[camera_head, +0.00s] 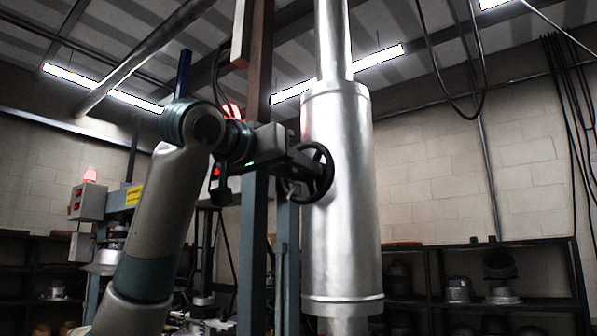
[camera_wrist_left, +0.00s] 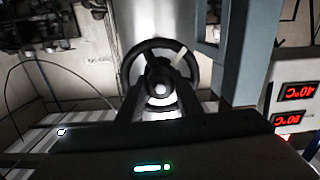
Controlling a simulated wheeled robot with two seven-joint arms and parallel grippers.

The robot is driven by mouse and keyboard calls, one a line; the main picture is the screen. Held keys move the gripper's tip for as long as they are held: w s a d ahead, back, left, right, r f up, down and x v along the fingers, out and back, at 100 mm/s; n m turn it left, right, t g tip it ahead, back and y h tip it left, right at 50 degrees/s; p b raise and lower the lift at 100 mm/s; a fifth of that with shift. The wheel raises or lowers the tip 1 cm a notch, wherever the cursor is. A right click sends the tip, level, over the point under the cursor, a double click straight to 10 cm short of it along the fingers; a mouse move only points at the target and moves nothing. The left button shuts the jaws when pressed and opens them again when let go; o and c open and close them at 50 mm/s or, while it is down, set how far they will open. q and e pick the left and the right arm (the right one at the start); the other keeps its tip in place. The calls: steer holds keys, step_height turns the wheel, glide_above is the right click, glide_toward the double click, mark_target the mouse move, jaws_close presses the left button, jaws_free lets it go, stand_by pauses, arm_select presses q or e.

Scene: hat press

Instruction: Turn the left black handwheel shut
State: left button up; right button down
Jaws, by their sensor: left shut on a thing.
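The black handwheel (camera_head: 329,180) sits against the left side of a shiny silver cylinder in the head view. My right gripper is not in view.
The tall silver cylinder (camera_head: 342,240) stands right behind the handwheel. A blue-grey upright post (camera_head: 253,250) stands close to my left forearm. A control box with red displays (camera_wrist_left: 292,95) is at the right in the wrist view. Dark shelves (camera_head: 435,275) line the back wall.

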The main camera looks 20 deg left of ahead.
arm_select(q)
steer(key=m, duration=0.3)
steer(key=shift+f+m, duration=0.2)
steer(key=shift+m, duration=0.1)
steer(key=m+p, duration=0.1)
steer(key=m, duration=0.2)
steer(key=shift+m, duration=0.3)
steer(key=m+p, duration=0.1)
steer(key=m, duration=0.2)
steer(key=shift+r+m, duration=0.1)
steer(key=shift+m, duration=0.2)
steer(key=m+p, duration=0.1)
steer(key=m, duration=0.1)
steer(key=shift+m, duration=0.4)
steer(key=m+p, duration=0.2)
steer(key=m, duration=0.1)
steer(key=shift+m, duration=0.3)
steer(key=m+p, duration=0.2)
steer(key=m, duration=0.1)
steer(key=shift+m+p, duration=0.4)
steer(key=m+p, duration=0.3)
steer(key=m, duration=0.1)
steer(key=shift+m+p, duration=1.1)
steer(key=shift+m, duration=0.3)
steer(key=shift+f, duration=0.2)
